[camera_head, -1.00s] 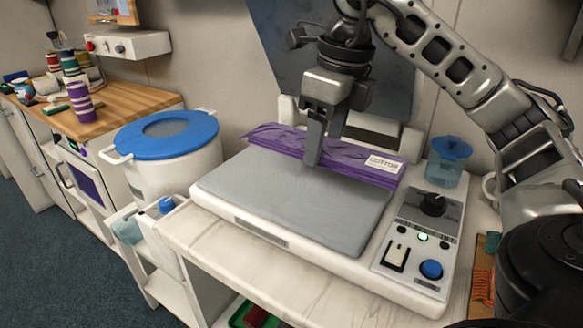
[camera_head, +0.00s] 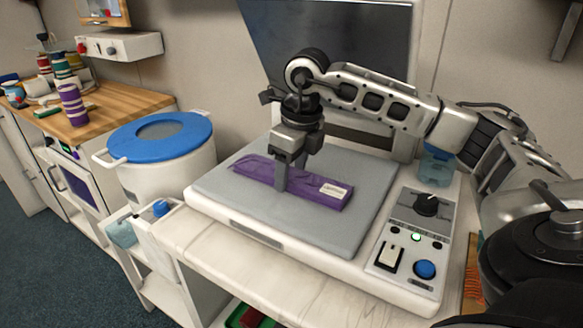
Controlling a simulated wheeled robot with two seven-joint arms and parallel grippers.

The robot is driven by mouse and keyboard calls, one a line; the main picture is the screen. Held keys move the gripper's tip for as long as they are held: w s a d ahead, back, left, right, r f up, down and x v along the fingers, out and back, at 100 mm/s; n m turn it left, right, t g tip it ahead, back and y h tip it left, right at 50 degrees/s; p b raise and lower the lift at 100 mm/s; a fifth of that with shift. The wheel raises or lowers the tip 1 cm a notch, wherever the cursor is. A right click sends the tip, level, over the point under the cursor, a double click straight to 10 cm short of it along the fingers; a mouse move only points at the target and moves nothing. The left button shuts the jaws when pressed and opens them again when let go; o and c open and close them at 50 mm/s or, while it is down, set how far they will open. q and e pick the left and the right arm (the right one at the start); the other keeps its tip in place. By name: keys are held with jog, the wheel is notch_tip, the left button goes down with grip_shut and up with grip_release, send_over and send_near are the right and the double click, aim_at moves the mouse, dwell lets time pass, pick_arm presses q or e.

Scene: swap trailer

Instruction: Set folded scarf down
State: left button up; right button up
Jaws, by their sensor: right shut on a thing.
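The folded purple scarf (camera_head: 315,194) with a white label at its right end lies over the middle of the grey press plate (camera_head: 220,190). It looks flat and level, on the plate or just above it; I cannot tell whether it touches. My right gripper (camera_head: 281,188) points down and is shut on the scarf near its middle. The near finger shows in front of the scarf; the other finger is hidden behind it. My left gripper is not in view.
The press's control panel with a dial (camera_head: 427,205) and a blue button (camera_head: 425,269) is to the right. The raised dark lid (camera_head: 330,50) stands behind. A white tub with a blue lid (camera_head: 160,136) stands left. A wooden counter (camera_head: 110,112) holds thread spools.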

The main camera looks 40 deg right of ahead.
aim_at(300, 179)
jog(key=shift+f, duration=0.15)
jog(key=o, duration=1)
notch_tip(300, 179, up, 12)
jog(key=s, duration=0.1)
jog(key=shift+s+d+p, duration=0.2)
jog(key=shift+s+p, duration=0.2)
